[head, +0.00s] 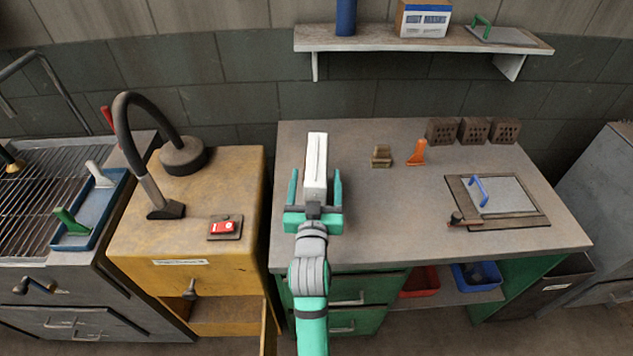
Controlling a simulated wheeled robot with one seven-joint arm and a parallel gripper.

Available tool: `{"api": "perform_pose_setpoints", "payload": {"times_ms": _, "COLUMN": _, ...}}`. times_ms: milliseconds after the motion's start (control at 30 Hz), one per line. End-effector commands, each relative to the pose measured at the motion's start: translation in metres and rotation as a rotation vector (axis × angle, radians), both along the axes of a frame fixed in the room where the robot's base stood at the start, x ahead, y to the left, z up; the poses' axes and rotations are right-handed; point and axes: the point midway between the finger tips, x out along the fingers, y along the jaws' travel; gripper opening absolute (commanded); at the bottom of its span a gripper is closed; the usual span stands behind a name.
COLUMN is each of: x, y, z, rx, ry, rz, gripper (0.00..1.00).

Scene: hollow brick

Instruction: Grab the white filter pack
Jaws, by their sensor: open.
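A long white block (316,155), which looks like the white filter pack, is at the left part of the grey worktop (370,220). It has a narrow dark mark along its top. My green gripper (315,180) is open, with one finger on each side of the block's near part. Gaps show between the fingers and the block. The block's near end is hidden by my gripper's body. I cannot tell the exact height of the fingers above the worktop.
A small tan block (381,157) and an orange scraper (417,153) lie right of my gripper. Hollow bricks (473,131) stand at the back. A board with a blue-handled trowel (497,196) lies at right. A wall shelf (375,40) holds a printed box (424,19).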

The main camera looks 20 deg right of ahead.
Motion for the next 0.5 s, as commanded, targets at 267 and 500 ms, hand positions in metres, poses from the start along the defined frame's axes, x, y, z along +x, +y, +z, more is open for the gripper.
{"api": "perform_pose_setpoints", "payload": {"times_ms": 267, "x": 0.035, "y": -0.014, "z": -0.001, "rx": 0.0, "ry": 0.0, "rz": -0.001, "gripper": 0.72}}
{"api": "perform_pose_setpoints", "payload": {"times_ms": 500, "x": 0.042, "y": -0.016, "z": -0.001, "rx": -0.001, "ry": 0.001, "rz": 0.0, "gripper": 0.72}}
